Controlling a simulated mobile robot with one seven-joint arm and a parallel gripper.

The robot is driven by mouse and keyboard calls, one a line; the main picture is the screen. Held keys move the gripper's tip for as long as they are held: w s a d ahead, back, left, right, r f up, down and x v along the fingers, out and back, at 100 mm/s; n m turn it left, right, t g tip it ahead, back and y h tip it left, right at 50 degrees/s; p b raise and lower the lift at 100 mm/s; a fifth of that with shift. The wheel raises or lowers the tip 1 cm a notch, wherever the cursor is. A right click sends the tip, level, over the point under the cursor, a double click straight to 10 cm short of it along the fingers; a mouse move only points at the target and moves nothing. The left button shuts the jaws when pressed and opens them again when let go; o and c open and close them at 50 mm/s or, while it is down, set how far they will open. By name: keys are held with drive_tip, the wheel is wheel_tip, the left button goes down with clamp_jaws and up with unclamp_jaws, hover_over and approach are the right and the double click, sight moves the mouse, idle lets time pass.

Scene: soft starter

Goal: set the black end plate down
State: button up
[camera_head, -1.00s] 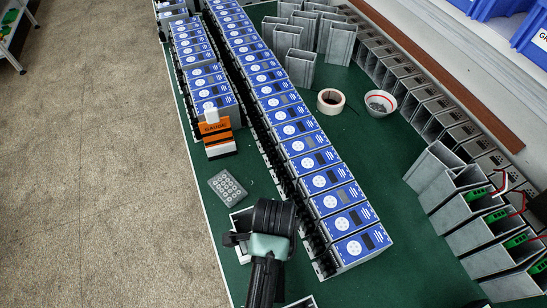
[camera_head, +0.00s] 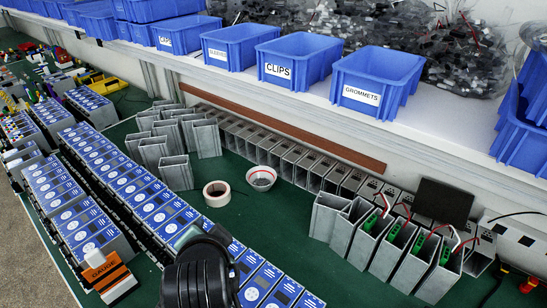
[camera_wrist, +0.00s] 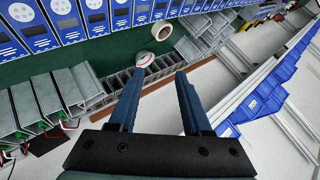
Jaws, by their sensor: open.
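A thin black rectangular plate (camera_head: 443,202), probably the black end plate, is at the right in the head view, at the back of the green mat behind the open grey housings. Whether it lies flat or leans is hard to tell. A dark flat patch (camera_wrist: 45,140) at the left in the wrist view looks like the same plate. My gripper (camera_wrist: 158,80) is open in the wrist view, with nothing between its two dark fingers, and is apart from the plate. Its fingers are hidden in the head view, where only my dark arm shows at the bottom.
Grey housings with green connectors and red wires (camera_head: 408,250) stand before the plate. Blue-faced units (camera_head: 150,205) fill long rows. Blue bins (camera_head: 377,82) line the shelf above. Green mat (camera_head: 290,225) is bare mid-right.

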drive_tip(key=w+d+r+n+t, duration=0.1)
drive_tip(key=d+r+t, duration=0.15)
drive_tip(key=r, duration=0.65)
drive_tip(key=d+r+n+t, duration=0.2)
drive_tip(key=r+t, duration=0.2)
drive_tip(key=r, duration=0.5)
drive_tip(key=w+d+r+n+t, duration=0.1)
drive_tip(key=d+r+t, duration=0.15)
drive_tip(key=r, duration=0.65)
drive_tip(key=s+d+r+n+t+h, duration=0.1)
drive_tip(key=s+r+t, duration=0.3)
drive_tip(key=r, duration=0.5)
drive_tip(key=s+d+r+n+t+h, duration=0.1)
drive_tip(key=s+d+r+n+t, duration=0.1)
drive_tip(key=s+r, duration=0.6)
wheel_tip(320, 180, up, 2)
drive_tip(key=d+t, duration=0.1)
drive_tip(key=t, duration=0.1)
drive_tip(key=shift+s+d+n+t, duration=0.15)
drive_tip(key=shift+d+n+t, duration=0.15)
drive_tip(key=shift+d+n, duration=0.1)
